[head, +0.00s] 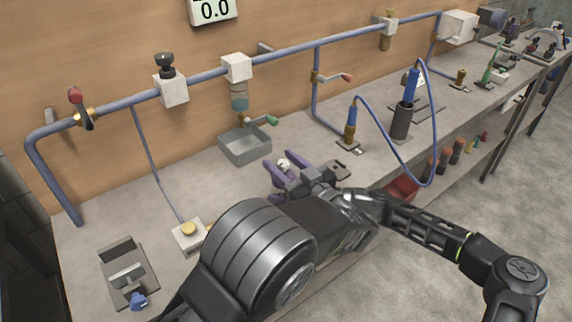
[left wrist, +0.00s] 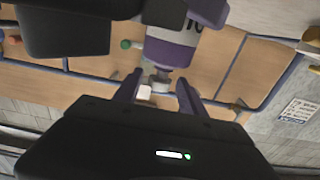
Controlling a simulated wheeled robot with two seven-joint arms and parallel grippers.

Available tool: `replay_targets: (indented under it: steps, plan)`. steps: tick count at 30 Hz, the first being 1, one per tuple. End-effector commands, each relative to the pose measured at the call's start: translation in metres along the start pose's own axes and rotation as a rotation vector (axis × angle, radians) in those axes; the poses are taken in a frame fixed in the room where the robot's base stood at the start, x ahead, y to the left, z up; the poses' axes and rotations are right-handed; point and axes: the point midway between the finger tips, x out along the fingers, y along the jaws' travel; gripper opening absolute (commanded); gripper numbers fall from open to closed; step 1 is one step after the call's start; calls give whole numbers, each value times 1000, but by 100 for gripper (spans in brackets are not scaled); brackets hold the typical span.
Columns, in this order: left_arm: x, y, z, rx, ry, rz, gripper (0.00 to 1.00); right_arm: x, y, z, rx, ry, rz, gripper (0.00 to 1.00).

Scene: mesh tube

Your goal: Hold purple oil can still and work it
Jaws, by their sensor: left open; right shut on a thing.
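The oil can (left wrist: 172,48), pale with a purple band and dark print, shows in the left wrist view with a grey end piece. My right gripper (left wrist: 168,10) is shut on it; its dark body and a purple finger show at the top of that view. My left gripper (left wrist: 160,90) is open, its two purple fingers on either side of the grey end piece, with no clear contact. In the head view my left gripper (head: 284,168) is over the bench's front part, with a small pale piece between its fingers. My right gripper (head: 320,186) is close by, mostly hidden among arm parts.
A grey open tray (head: 245,146) stands behind the grippers under a pipe outlet. A yellow-topped button box (head: 189,235) and a clamp-like device (head: 128,275) are at left. A blue hose (head: 396,150) and a dark cylinder (head: 402,122) stand at right. Blue pipes run along the wall.

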Motion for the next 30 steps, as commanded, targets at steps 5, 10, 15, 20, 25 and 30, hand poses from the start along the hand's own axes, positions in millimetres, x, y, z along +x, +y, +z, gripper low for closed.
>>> replay_targets:
  steps: [5,10,15,20,25,30]
  plan:
    - [-11,1,1,1,0,4,48,0,0,2,0,-3,-1,0]
    - [-38,2,0,2,3,7,48,0,-1,2,0,-2,-1,0]
    - [-74,2,0,1,4,6,48,0,-1,1,0,-1,-2,0]
    - [-103,1,-1,0,4,4,48,0,-1,1,0,-1,-3,0]
    - [-118,0,-1,-1,3,1,48,1,-1,0,0,0,-3,0]
    - [-120,0,0,-1,1,-1,48,1,-1,0,0,1,-3,0]
